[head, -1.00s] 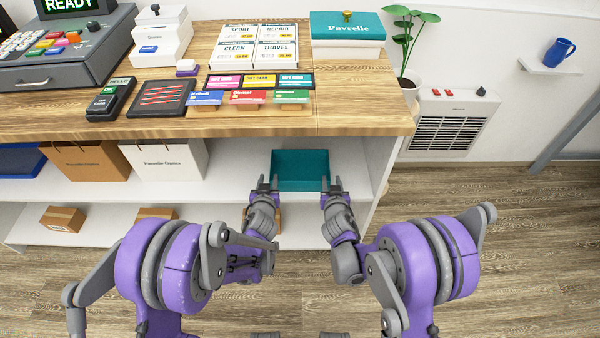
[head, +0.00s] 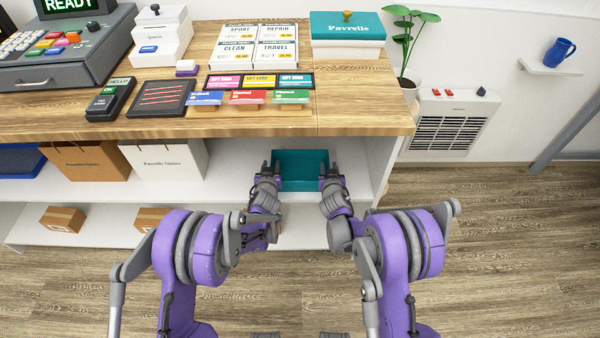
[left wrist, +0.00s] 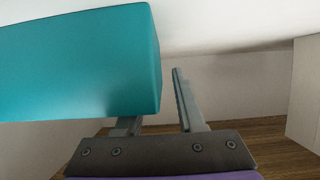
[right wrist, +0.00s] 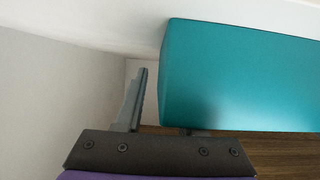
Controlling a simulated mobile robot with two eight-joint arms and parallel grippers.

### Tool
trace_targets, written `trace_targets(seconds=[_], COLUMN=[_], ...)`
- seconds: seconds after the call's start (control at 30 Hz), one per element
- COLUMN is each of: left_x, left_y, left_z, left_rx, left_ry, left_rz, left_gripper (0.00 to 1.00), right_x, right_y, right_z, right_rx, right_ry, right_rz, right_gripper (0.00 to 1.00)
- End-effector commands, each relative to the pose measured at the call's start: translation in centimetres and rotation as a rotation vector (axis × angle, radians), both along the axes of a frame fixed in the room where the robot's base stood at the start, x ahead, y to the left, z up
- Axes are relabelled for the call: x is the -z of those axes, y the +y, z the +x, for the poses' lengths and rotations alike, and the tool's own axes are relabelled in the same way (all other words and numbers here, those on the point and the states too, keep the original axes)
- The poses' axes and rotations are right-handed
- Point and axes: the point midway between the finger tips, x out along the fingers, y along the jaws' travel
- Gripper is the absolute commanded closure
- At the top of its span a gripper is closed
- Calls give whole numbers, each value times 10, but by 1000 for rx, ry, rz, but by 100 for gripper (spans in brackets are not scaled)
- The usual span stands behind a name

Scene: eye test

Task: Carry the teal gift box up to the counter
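The teal gift box (head: 300,172) sits on the upper shelf under the wooden counter (head: 355,105). My left gripper (head: 270,170) is at its left end and my right gripper (head: 331,172) at its right end. In the left wrist view the box (left wrist: 80,65) covers most of one finger; the other stands outside the end, with a gap. The right wrist view matches: the box (right wrist: 240,80) hides most of one finger and the other stands clear. Both grippers are open. Where the hidden fingertips lie against the box, I cannot tell.
The counter holds a teal-lidded white box (head: 347,38), price cards (head: 258,45), gift cards (head: 248,97) and a till (head: 65,50). A plant (head: 408,50) stands at its right end. Paper bags (head: 165,160) share the shelf (head: 225,180); small cartons (head: 62,218) sit below.

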Motion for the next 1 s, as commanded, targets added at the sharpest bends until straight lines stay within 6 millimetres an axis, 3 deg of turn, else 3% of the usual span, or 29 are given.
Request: trace_targets(seconds=[0.03,0.2,0.67,1.0], left_x=[0,0,-4,-45], left_y=[0,0,0,0], left_z=[0,0,0,-1], left_rx=[0,0,0,0], left_ry=[0,0,-1,-13], left_rz=[0,0,0,0], left_gripper=[72,100,100,100], right_x=[0,0,-4,-45], right_y=[0,0,0,0], right_z=[0,0,0,-1], right_rx=[0,0,0,0], right_ry=[0,0,-1,-13], right_rz=[0,0,0,0], right_gripper=[72,100,100,100])
